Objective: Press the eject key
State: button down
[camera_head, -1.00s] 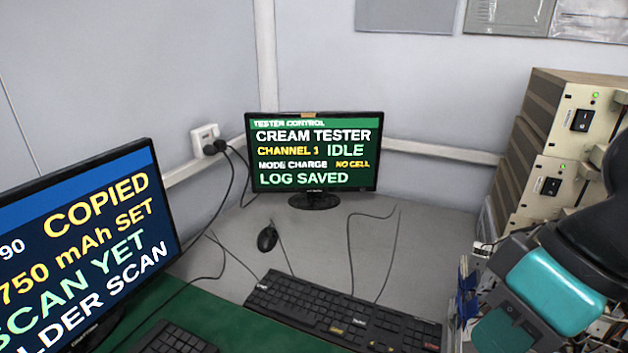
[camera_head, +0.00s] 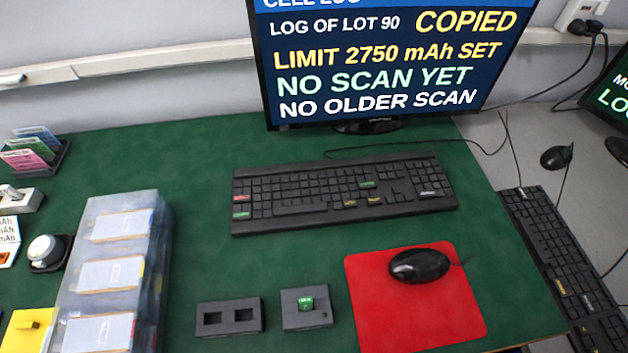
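A black keyboard (camera_head: 330,195) lies on the green table in front of a large monitor (camera_head: 390,65). It has a few coloured keys: red (camera_head: 240,197) and green at its left end, with yellow and green ones further right. A second black keyboard (camera_head: 565,270) lies at the right on a grey surface, with a yellow key (camera_head: 560,287) and pale keys. The lettering on the keys is too small to read, so I cannot tell which is the eject key. The second monitor (camera_head: 612,95) is cut off by the right edge. My gripper is not in view.
A black mouse (camera_head: 420,265) rests on a red mat (camera_head: 368,320); another mouse (camera_head: 556,158) is at the right. Two dark blocks, one with a green piece (camera_head: 305,299), lie front centre. A clear-sided holder (camera_head: 150,205) with pale pouches stands left. The mid-table is mostly clear.

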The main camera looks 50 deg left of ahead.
aim_at(245, 198)
jog(key=u, duration=1.55)
